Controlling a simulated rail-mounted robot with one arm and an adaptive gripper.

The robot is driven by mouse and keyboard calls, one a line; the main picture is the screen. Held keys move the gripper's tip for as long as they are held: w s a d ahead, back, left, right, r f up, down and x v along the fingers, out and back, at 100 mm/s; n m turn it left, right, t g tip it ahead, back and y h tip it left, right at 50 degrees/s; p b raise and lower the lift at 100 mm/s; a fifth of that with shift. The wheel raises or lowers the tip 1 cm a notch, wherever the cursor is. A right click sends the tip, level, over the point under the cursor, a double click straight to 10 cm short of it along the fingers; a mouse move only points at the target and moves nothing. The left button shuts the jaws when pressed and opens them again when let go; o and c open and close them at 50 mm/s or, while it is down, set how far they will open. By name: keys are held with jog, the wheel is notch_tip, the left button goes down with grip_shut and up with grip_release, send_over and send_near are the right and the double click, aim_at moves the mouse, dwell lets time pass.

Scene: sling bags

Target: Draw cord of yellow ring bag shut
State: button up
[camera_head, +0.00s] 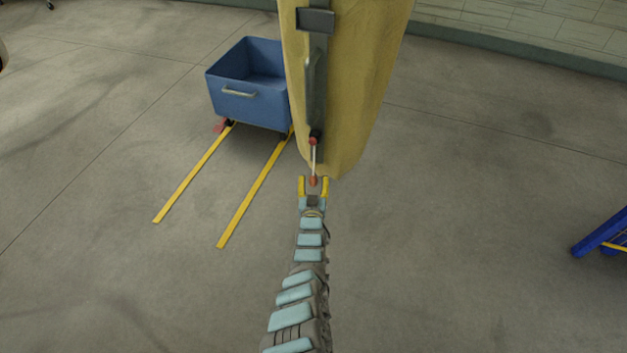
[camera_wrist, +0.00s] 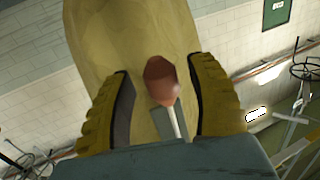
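The yellow bag (camera_head: 362,70) hangs at the top centre, with a grey vertical strip down its front. It fills the upper middle of the wrist view (camera_wrist: 140,35). The knob also shows in the wrist view (camera_wrist: 161,82). My gripper (camera_head: 313,187) is open just below the bag. Its two yellow fingers stand on either side of the knob, with gaps visible to both (camera_wrist: 165,100). The bag's top is out of view.
A blue cart (camera_head: 247,107) with a handle stands behind left of the bag, by two yellow floor strips (camera_head: 250,205). A blue frame (camera_head: 600,235) is at the right edge. The floor around my arm is clear.

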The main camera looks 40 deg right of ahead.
jog(key=shift+w+r, duration=0.15)
jog(key=shift+a, duration=0.15)
jog(key=shift+f+v, duration=0.2)
jog(key=shift+v, duration=0.65)
jog(key=shift+s+a+r, duration=0.25)
jog(key=shift+s+a, duration=0.1)
jog(key=shift+s, duration=0.2)
jog(key=v, duration=0.8)
jog(key=shift+s+a, duration=0.2)
jog(key=shift+s, duration=0.15)
